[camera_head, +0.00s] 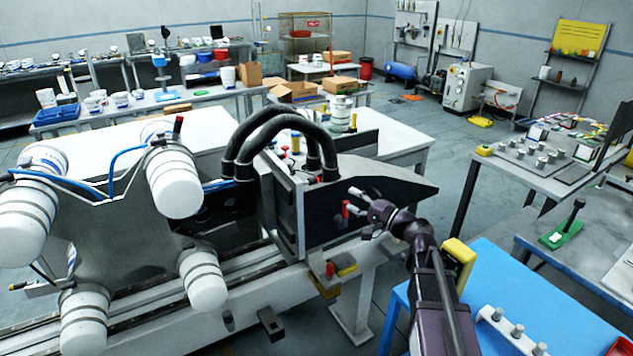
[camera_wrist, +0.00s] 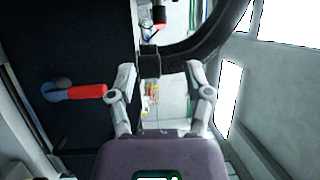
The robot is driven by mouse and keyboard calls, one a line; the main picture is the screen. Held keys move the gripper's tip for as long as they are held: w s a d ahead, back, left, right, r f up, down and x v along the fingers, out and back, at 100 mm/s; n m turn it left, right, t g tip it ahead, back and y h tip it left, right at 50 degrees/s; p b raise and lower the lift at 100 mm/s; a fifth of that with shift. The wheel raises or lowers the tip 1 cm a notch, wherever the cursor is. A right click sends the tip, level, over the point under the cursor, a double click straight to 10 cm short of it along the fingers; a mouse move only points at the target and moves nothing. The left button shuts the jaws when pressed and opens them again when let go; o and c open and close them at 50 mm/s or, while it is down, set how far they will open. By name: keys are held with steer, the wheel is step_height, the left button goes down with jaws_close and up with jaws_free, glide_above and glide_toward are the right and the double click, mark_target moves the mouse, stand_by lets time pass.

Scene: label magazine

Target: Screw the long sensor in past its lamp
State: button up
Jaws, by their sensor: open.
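A sensor with a red body and a grey-blue end (camera_wrist: 75,91) stands out from a black plate in the wrist view, left of my fingers. In the head view a red sensor (camera_head: 346,209) shows at the black plate (camera_head: 390,186), close to my fingertips. I cannot tell for sure that it is the long one. My gripper (camera_head: 361,212) is open beside it; in the wrist view the fingers (camera_wrist: 162,78) are apart with nothing held between them. No lit lamp can be made out. The sensor's threaded seat is hidden.
Thick black hoses (camera_head: 270,135) arch over the machine, and one (camera_wrist: 205,45) crosses just beyond my fingers in the wrist view. A second red-tipped part (camera_wrist: 160,15) shows at its top edge. A blue table (camera_head: 530,290) stands at right. Open floor lies behind.

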mark_target(317, 181)
steer(key=shift+w+a, duration=0.1)
steer(key=shift+a, duration=0.05)
steer(key=p+x, duration=0.1)
steer(key=x, duration=1.2)
steer(key=shift+w+a, duration=0.15)
jaws_close()
steer(key=shift+d, duration=0.5)
steer(key=shift+a, duration=0.35)
